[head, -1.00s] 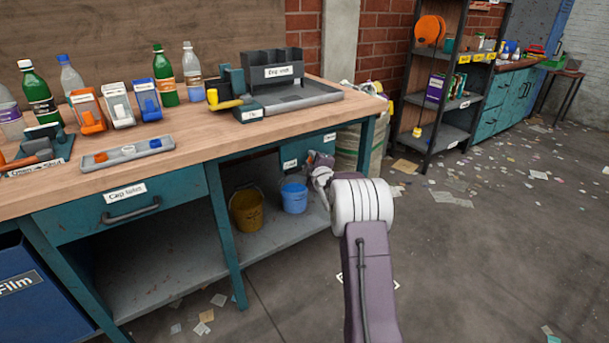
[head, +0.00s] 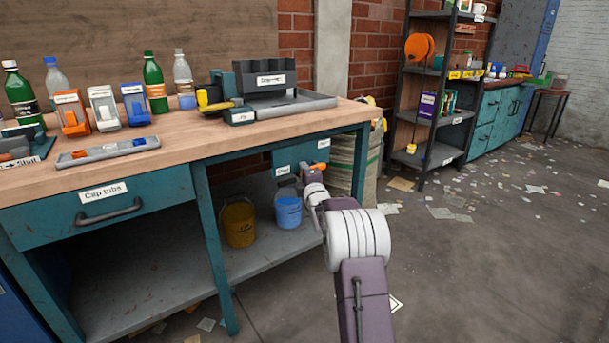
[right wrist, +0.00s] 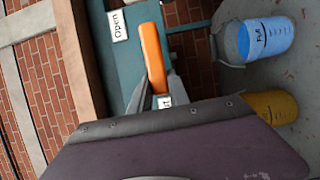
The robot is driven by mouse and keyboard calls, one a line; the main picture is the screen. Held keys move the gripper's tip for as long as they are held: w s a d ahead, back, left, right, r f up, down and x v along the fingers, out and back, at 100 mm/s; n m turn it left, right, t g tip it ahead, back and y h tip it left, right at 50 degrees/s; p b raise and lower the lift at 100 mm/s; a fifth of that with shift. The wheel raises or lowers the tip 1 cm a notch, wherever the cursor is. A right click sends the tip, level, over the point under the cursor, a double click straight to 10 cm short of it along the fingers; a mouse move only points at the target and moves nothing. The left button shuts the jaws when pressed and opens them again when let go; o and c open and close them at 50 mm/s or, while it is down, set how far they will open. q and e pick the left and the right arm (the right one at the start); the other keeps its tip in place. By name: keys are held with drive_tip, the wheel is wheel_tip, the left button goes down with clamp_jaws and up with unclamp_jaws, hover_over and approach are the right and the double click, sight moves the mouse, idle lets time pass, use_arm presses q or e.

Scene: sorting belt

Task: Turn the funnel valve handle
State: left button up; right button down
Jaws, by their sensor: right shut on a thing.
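The orange valve handle (right wrist: 153,52) shows in the right wrist view against the teal panel, running up from between my jaws. In the head view only a small orange part of it (head: 312,167) shows at the panel below the bench's right end. My right gripper (right wrist: 159,82) is shut on the handle's near part; in the head view the gripper (head: 309,172) is small and partly hidden by my wrist. The "Open" label (right wrist: 118,25) is left of the handle's upper part. Another label (right wrist: 164,102) is mostly covered by the jaws. My left gripper is out of view.
A blue bucket (head: 288,210) and a yellow bucket (head: 239,222) stand on the lower shelf, near my right arm. The bench leg (head: 360,170) is just beyond the panel. Bottles and bins stand on the benchtop (head: 190,125).

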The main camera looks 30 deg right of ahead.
drive_tip(key=c, duration=1.2)
unclamp_jaws()
drive_tip(key=shift+c, duration=0.2)
drive_tip(key=shift+s, duration=0.15)
drive_tip(key=p+v, duration=0.3)
drive_tip(key=v, duration=0.5)
drive_tip(key=shift+s+a, duration=0.2)
drive_tip(key=shift+s, duration=0.1)
drive_tip(key=shift+f, duration=0.1)
